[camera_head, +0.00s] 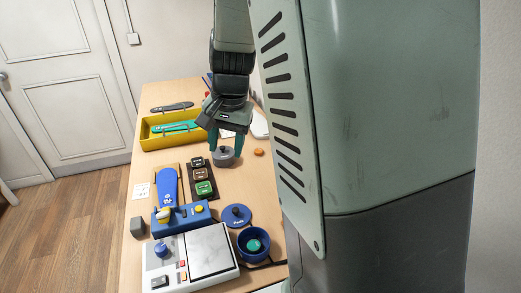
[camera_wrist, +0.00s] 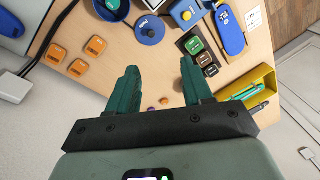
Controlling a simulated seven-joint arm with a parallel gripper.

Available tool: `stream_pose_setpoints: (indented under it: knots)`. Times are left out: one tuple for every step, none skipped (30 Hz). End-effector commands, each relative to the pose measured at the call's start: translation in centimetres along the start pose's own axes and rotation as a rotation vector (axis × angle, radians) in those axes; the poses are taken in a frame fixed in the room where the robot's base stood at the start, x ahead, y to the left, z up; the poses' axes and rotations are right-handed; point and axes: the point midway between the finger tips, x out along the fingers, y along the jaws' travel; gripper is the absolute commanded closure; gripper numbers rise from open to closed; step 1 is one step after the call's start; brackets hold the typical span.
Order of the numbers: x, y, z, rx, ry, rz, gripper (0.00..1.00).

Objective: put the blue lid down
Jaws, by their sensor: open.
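The blue lid (camera_head: 237,219) lies flat on the wooden table with its dark knob up. It also shows at the top of the wrist view (camera_wrist: 150,32). It sits beside the round blue pot (camera_head: 254,258), apart from or just touching its rim; the pot has a teal-green inside and is uncovered. My gripper (camera_head: 226,143) is open, with its green fingers pointing down, farther back on the table than the lid. In the wrist view, the fingers (camera_wrist: 160,72) stand wide apart with no lid between them.
A dark tray of marked blocks (camera_head: 201,178), a blue insole form (camera_head: 168,187), a white machine (camera_head: 190,262) and a yellow bin (camera_head: 150,143) crowd the table. Orange blocks (camera_wrist: 96,46) lie left in the wrist view.

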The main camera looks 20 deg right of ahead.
Motion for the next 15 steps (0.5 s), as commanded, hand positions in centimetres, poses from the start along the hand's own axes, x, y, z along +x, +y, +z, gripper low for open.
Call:
stream_pose_setpoints:
  knots:
    - [-2.9,0.3,1.3,-0.047,0.026,-0.027,0.5]
    - [-4.2,0.5,2.1,-0.076,0.038,-0.037,0.5]
    - [-5.9,0.9,3.2,-0.116,0.057,-0.049,0.5]
    - [-7.2,1.3,4.0,-0.147,0.072,-0.056,0.5]
    - [-8.2,1.6,4.9,-0.176,0.085,-0.062,0.5]
    - [-9.7,2.2,6.1,-0.218,0.108,-0.068,0.5]
    - [-10.7,2.6,7.1,-0.247,0.125,-0.072,0.5]
    - [-11.6,3.1,8.0,-0.279,0.143,-0.073,0.5]
    - [-12.7,3.8,9.3,-0.317,0.168,-0.074,0.5]
    - [-13.4,4.3,10.2,-0.348,0.186,-0.072,0.5]
    - [-14.1,4.8,11.2,-0.376,0.204,-0.069,0.5]
    - [-14.8,5.5,12.3,-0.412,0.23,-0.064,0.5]
    - [-15.3,6.0,13.2,-0.438,0.248,-0.058,0.5]
    - [-15.6,6.5,13.9,-0.461,0.264,-0.052,0.5]
    - [-16.0,7.2,14.8,-0.489,0.285,-0.043,0.5]
